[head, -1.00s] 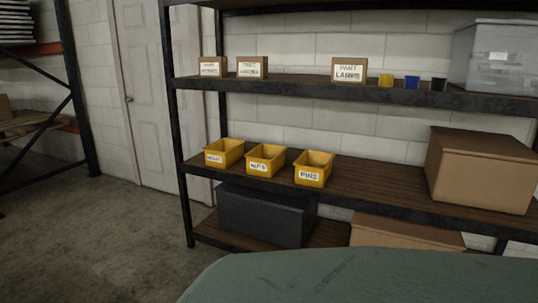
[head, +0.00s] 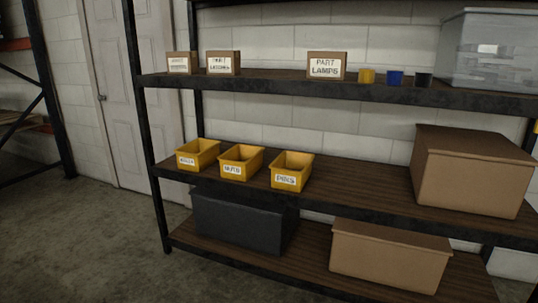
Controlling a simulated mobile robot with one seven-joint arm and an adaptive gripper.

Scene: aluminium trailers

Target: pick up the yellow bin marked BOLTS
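Three yellow bins stand in a row on the middle shelf (head: 352,185), towards its left end. The leftmost yellow bin (head: 204,150) has a white label that is too blurred to read with certainty; it may be BOLTS. The middle yellow bin (head: 246,155) has a label that looks like NUTS. The right yellow bin (head: 296,164) has a label that looks like PINS. All are upright, with open tops. My gripper is not in view.
Small labelled boxes (head: 326,66) and small cups (head: 395,78) stand on the shelf above. A large cardboard box (head: 462,175) is on the right. A dark box (head: 240,222) and another cardboard box (head: 388,260) sit below. Floor (head: 80,245) is clear at left.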

